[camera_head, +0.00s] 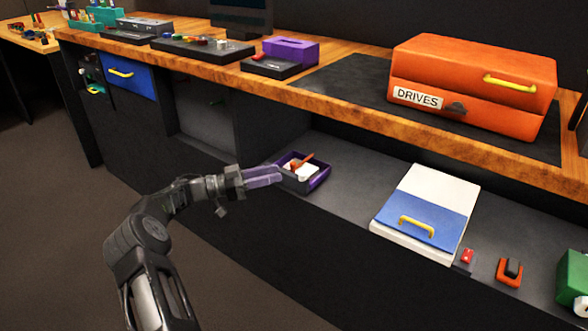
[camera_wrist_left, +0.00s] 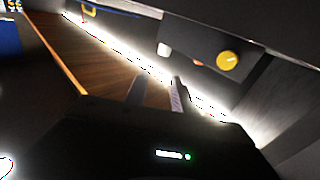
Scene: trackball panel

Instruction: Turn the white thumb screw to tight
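In the left wrist view a small pale knob (camera_wrist_left: 164,49), which may be the white thumb screw, shows at the left end of a dark panel (camera_wrist_left: 192,48). It is too small to tell how far it is turned. My left gripper (camera_head: 279,174) is at the shelf front in the head view, beside the purple tray. In the left wrist view its two fingers (camera_wrist_left: 158,86) are apart with nothing between them, and the pale knob is beyond the fingertips. My right gripper is in neither view.
A yellow knob (camera_wrist_left: 228,60) sits on the same dark panel. A purple tray (camera_head: 322,179) with white and orange items stands on the lower shelf. A white and blue box (camera_head: 430,200) is to its right. An orange DRIVES case (camera_head: 470,75) stands on the worktop above.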

